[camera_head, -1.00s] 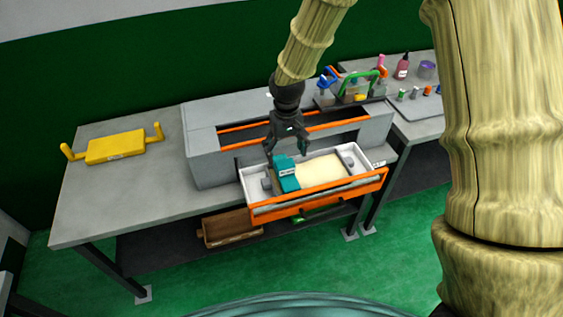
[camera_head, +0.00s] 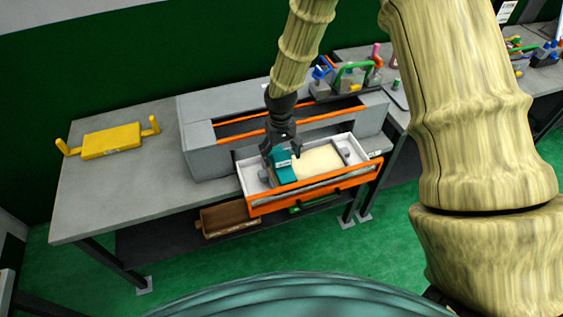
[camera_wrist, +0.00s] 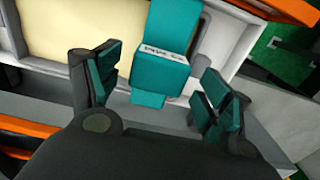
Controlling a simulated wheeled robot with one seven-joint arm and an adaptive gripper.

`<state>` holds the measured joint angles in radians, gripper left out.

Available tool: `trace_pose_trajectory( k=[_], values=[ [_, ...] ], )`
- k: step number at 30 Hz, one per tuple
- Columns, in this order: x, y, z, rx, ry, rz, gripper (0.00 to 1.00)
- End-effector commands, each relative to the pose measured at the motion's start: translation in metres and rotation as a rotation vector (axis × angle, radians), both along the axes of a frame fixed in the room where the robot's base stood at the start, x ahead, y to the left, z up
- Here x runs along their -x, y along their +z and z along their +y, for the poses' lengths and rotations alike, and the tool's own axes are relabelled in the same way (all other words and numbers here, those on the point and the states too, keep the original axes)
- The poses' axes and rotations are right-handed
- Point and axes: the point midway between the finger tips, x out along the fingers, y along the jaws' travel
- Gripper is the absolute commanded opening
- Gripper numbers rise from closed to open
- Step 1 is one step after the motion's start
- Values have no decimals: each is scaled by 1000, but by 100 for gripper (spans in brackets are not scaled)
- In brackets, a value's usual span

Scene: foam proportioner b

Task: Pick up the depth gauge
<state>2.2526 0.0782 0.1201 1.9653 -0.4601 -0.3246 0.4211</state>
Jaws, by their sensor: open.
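The depth gauge appears to be the teal block-like thing with a white label (camera_head: 285,173), lying in the open drawer at its left part. It also shows in the wrist view (camera_wrist: 170,27), with its labelled block and a narrower teal part. My gripper (camera_head: 281,154) is open just above the gauge. In the wrist view one finger of my gripper (camera_wrist: 160,88) is on each side of the gauge, with gaps on both sides. The fingers have teal pads. Whether the fingertips are level with the gauge is hard to tell.
The white drawer with an orange front (camera_head: 318,190) also holds a cream slab (camera_head: 318,161) close beside the gauge. The grey cabinet (camera_head: 205,150) stands behind. A yellow two-handled thing (camera_head: 110,141) lies on the bench (camera_head: 110,200), whose left part is mostly clear.

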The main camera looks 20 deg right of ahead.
Motion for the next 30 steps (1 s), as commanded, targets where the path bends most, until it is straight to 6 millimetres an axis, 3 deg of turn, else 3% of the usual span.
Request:
trace_pose_trajectory(
  k=[12, 22, 30],
  values=[
    [0, -35, -2, 0, 1, 1, 79],
    [0, -38, -2, 0, 0, 0, 79],
    [0, -38, -2, 0, 0, 0, 29]
  ],
)
